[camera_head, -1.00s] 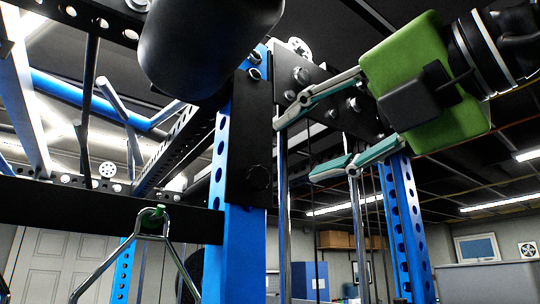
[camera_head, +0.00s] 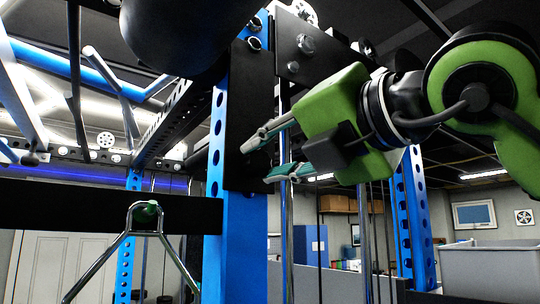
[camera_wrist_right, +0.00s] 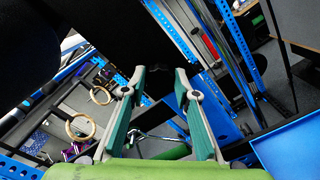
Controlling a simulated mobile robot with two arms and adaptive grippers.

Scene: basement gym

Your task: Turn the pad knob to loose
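I cannot make out for certain which part is the pad knob. A large black rounded pad (camera_head: 185,35) hangs at the top of the head view, left of centre. Below it to the right, a black plate (camera_head: 250,85) is fixed on the blue upright (camera_head: 240,240). My right gripper (camera_head: 256,163), green with grey and teal fingers, points left with its tips in front of this plate's lower part. The fingers are apart with nothing seen between them; the right wrist view also shows it open (camera_wrist_right: 160,78). Contact with the plate cannot be told. My left gripper is out of view.
A black crossbar (camera_head: 60,205) runs left from the upright, with a chrome handle (camera_head: 105,262) hanging from it. Chrome rods (camera_head: 361,240) stand behind my right gripper. A grey bin (camera_head: 490,268) is at the right. The wrist view shows gold rings (camera_wrist_right: 68,125) at the left.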

